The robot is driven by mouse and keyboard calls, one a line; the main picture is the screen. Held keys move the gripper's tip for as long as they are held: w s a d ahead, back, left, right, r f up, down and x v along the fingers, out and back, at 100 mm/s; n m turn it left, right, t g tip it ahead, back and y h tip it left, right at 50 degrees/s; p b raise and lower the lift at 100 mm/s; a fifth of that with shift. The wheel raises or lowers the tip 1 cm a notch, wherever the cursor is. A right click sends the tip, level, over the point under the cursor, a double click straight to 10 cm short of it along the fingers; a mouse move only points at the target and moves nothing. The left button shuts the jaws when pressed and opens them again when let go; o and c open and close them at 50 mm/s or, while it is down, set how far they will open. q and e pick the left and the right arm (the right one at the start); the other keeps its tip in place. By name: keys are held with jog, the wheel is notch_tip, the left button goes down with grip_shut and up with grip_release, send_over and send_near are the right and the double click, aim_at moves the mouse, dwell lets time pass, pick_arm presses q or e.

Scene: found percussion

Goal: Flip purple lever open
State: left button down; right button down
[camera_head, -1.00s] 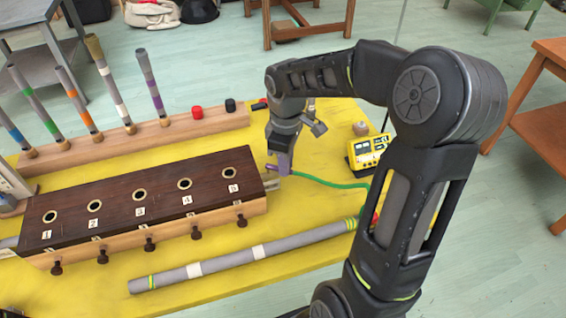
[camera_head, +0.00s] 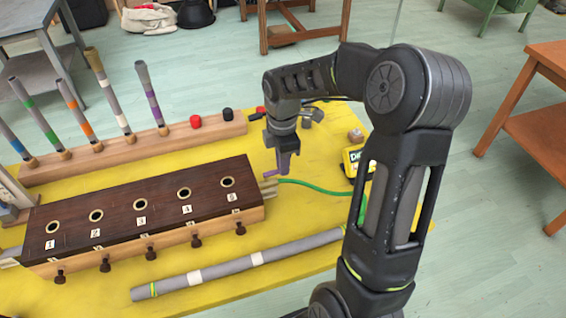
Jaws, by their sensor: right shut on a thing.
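The purple lever (camera_head: 270,173) is a small purple piece at the right end of the dark-topped wooden box (camera_head: 160,207), beside a few pale pipe stubs. My right gripper (camera_head: 283,170) points down at that end of the box and is shut on the lever. Its fingers hide part of the lever, so its exact angle is hard to tell. My left gripper is not in view.
A green hose (camera_head: 322,186) runs right from the box end towards a yellow meter (camera_head: 352,160), partly behind my right arm. A long grey tube (camera_head: 225,268) lies in front. A wooden rack with several upright tubes (camera_head: 150,95) stands behind.

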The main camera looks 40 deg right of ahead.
jog(key=shift+w, duration=0.1)
jog(key=c, duration=1.7)
grip_release()
notch_tip(320, 180, up, 8)
jog(key=shift+f, duration=0.1)
